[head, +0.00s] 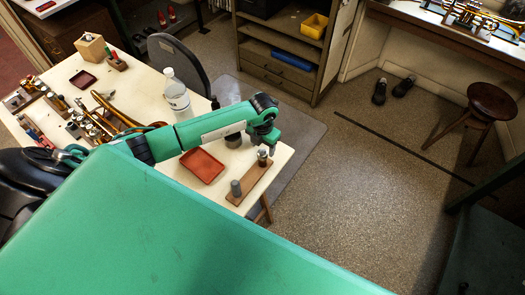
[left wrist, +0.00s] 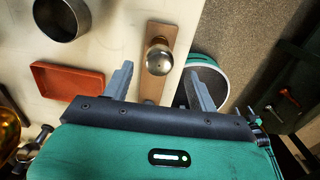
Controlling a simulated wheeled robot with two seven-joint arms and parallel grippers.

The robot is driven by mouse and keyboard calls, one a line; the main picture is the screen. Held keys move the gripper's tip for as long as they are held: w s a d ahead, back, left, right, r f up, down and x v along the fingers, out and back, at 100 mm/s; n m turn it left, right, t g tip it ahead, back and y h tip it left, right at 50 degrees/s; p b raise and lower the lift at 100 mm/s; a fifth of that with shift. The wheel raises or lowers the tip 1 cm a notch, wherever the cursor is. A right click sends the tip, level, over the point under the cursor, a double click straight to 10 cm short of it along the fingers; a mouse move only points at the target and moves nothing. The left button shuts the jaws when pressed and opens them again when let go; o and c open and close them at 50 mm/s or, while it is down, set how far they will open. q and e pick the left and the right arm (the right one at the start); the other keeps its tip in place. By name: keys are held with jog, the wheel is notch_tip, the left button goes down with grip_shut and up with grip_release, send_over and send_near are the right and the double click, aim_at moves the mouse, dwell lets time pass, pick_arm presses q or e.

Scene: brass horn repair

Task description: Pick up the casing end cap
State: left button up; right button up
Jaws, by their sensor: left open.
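A rounded silvery metal piece (left wrist: 159,57), which looks like the casing end cap, stands on a narrow wooden strip (left wrist: 172,38). In the head view the small metal piece (head: 262,158) is at the strip's (head: 254,183) far end, and a grey cylinder (head: 236,188) stands at its near end. My left gripper (head: 272,143) is over the table's right end, just above the metal piece. In the left wrist view its open fingers (left wrist: 160,85) are either side of the strip, with nothing held. My right gripper is not in view.
An orange-red tray (head: 203,166) lies left of the strip, also in the left wrist view (left wrist: 68,80). A dark round container (left wrist: 61,17) stands beyond it. A clear bottle (head: 176,95) and several small parts stand farther left. The table edge is close on the right.

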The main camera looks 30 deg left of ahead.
aim_at(262, 152)
pick_arm(q)
notch_tip(262, 152, down, 3)
jog(key=shift+r+p, duration=0.1)
jog(key=shift+p, duration=0.45)
jog(key=shift+f, duration=0.3)
jog(key=shift+c, duration=0.2)
jog(key=c, duration=1)
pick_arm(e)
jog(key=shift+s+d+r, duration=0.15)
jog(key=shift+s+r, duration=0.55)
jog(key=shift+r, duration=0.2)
